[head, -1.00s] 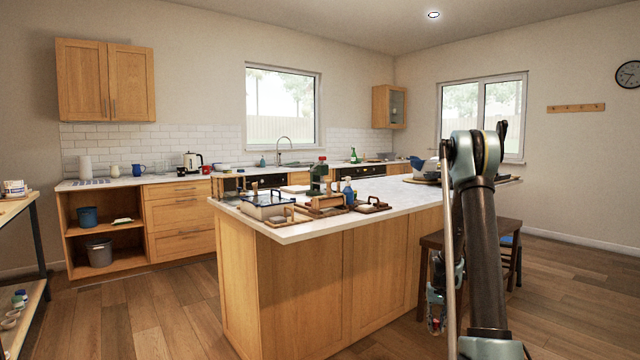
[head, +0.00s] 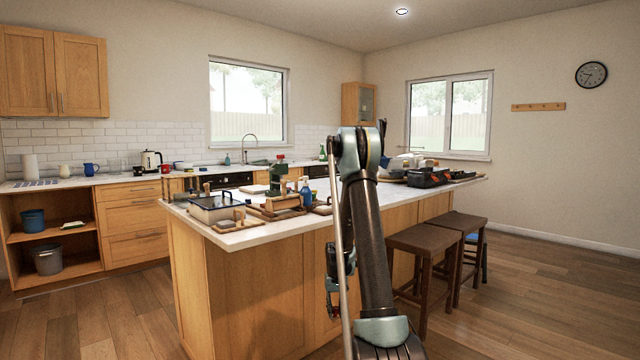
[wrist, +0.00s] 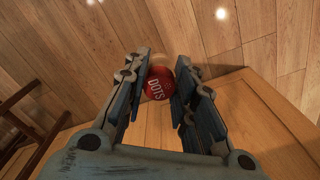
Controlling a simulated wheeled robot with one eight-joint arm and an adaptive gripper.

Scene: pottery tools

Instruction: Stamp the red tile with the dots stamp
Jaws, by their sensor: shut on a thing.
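In the wrist view my gripper (wrist: 160,88) is shut on the dots stamp (wrist: 158,85). The stamp has a round red end lettered "DOTS", with a pale wooden part behind it. The gripper holds it over the wooden floor, beside a wooden panel. I cannot pick out the red tile in either view.
The kitchen island (head: 262,238) has a pale top with a lidded tray (head: 213,212), a wooden rack (head: 280,205) and a blue bottle (head: 306,193). Two dark stools (head: 420,242) stand at its right. The wooden floor (head: 540,290) at the right is clear.

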